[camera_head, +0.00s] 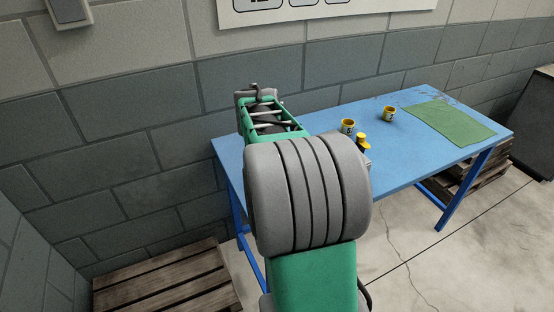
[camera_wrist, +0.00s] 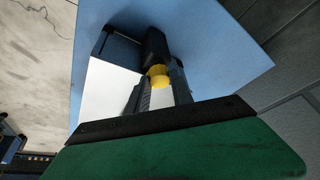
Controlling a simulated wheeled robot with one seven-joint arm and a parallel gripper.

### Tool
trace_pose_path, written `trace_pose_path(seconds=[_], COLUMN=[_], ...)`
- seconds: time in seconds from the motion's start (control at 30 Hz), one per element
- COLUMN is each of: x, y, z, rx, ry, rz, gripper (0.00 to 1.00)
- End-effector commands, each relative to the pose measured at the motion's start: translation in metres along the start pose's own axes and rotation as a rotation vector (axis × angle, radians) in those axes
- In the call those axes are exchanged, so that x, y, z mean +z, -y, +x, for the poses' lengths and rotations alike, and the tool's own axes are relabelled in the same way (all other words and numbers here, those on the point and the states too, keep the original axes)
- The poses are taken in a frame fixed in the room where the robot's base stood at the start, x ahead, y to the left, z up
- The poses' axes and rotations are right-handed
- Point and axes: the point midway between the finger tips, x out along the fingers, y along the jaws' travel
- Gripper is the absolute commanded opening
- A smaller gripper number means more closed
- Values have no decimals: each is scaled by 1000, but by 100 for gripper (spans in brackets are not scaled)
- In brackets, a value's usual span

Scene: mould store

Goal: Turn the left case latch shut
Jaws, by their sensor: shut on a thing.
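In the wrist view, my gripper (camera_wrist: 163,86) has its dark fingers closed around a rounded yellow piece (camera_wrist: 158,74), which looks like a latch handle. A black part (camera_wrist: 154,45) lies just beyond it. To the left are a dark blue block (camera_wrist: 121,50) and a bright pale face (camera_wrist: 108,88), which seem to belong to the case. I cannot tell how far the latch is turned. In the head view, my grey and green arm hides the gripper and most of the case. A yellow piece (camera_head: 361,143) shows just right of the arm.
The blue table (camera_head: 425,165) stands against the block wall. A wooden pallet (camera_head: 165,285) is on the floor at lower left.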

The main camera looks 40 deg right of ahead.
Motion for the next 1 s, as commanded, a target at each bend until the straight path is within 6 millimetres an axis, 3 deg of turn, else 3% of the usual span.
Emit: trace_pose_path(seconds=[0.13, 0.17, 0.4, 0.73, 1.0], x=[-1, -1, 0, -1, -1], y=[0, 0, 0, 1, 1], z=[-1, -1, 0, -8, -60], rx=[-1, -1, -1, -2, -3], ry=[-2, -2, -1, -3, -3], rz=[1, 1, 0, -2, -2], gripper=[0, 29, 49, 49, 49])
